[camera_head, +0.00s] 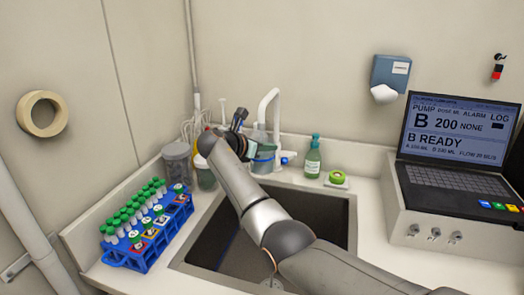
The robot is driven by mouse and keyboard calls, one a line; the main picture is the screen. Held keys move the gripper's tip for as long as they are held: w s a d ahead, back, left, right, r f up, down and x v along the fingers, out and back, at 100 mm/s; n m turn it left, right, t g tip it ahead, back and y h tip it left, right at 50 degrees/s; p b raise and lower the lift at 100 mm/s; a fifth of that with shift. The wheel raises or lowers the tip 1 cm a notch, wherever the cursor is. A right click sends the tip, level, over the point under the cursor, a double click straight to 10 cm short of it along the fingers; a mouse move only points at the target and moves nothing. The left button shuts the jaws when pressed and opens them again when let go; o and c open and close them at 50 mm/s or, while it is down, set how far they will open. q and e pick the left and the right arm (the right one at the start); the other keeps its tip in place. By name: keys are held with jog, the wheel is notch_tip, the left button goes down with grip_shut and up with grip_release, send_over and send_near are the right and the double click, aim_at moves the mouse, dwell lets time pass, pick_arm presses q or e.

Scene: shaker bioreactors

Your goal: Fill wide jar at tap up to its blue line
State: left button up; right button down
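A clear jar (264,162) with a blue-green band stands out behind my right gripper, at the back edge of the sink. I cannot tell for certain that it is the wide jar, nor see its water level. The white gooseneck tap (276,108) rises right behind it, with a blue handle (286,160) low on its right. My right gripper (240,143) is just left of the jar and overlaps it in the picture. Its fingers are small and dark, so I cannot tell whether they are open or touch the jar. My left gripper is out of view.
The dark sink basin (212,246) lies under my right arm. A blue rack (138,258) of green-capped tubes is left. Grey containers (177,160) stand back left. A green bottle (313,160) and a laptop (447,178) are right. The right-hand counter front (385,245) is clear.

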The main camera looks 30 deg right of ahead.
jog(key=s+a, duration=0.1)
jog(key=s, duration=0.1)
jog(key=s+a, duration=0.3)
jog(key=shift+s+r, duration=0.15)
jog(key=shift+s, duration=0.2)
jog(key=s+a+r, duration=0.1)
jog(key=s+a, duration=0.2)
jog(key=s, duration=0.2)
dwell(0.6)
jog(key=shift+r, duration=0.1)
